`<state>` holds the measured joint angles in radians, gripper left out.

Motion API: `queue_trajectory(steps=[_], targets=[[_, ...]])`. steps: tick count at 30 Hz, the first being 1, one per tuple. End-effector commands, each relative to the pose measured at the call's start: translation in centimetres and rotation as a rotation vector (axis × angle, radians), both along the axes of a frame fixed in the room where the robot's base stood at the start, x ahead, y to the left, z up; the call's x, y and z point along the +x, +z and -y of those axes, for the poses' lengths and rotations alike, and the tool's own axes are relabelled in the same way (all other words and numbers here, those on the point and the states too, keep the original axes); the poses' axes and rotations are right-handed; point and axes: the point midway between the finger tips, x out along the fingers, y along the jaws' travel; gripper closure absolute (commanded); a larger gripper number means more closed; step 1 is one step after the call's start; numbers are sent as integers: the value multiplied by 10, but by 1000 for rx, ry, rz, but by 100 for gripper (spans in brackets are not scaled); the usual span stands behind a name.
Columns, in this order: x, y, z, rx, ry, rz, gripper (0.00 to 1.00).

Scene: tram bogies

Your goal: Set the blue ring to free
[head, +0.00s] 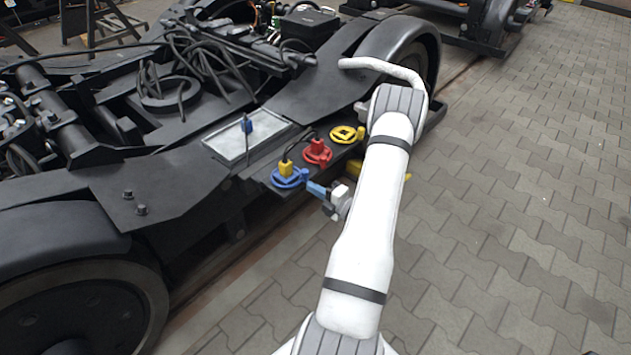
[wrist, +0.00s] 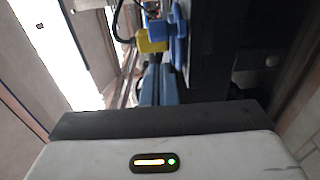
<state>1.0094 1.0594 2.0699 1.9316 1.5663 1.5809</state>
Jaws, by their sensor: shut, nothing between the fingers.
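The blue ring (head: 289,180) lies on the dark ledge at the side of the bogie, around the base of a yellow plug (head: 286,167) with a black cable. In the wrist view the blue ring (wrist: 179,38) and the yellow plug (wrist: 152,40) are just beyond the fingertips. My gripper (head: 313,187) is shut and empty, its blue fingers pointing at the ring's right side. In the wrist view my gripper (wrist: 158,75) is close to the ring; whether it touches is unclear. The ring's marking is too small to read.
A red ring with a red plug (head: 317,150) and a yellow ring (head: 346,134) sit farther along the ledge. Open paving (head: 500,220) is to the right.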

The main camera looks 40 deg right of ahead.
Motion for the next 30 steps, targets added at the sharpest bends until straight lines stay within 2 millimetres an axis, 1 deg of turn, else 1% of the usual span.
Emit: queue_trajectory(steps=[1, 3, 9, 12, 15, 19, 26, 29, 30], targets=[[-10, 3, -2, 4, -4, -2, 100], [-28, 3, 6, 3, -8, -1, 100], [-69, 2, 18, 2, -9, 0, 100], [-83, 1, 21, 2, -6, 0, 100], [-93, 1, 24, 1, -4, 0, 100], [-100, 1, 25, 0, -3, 0, 100], [-100, 1, 25, -1, 0, 0, 100], [-95, 11, 18, -30, 33, 2, 100], [-90, 21, 13, -59, 65, 4, 100]])
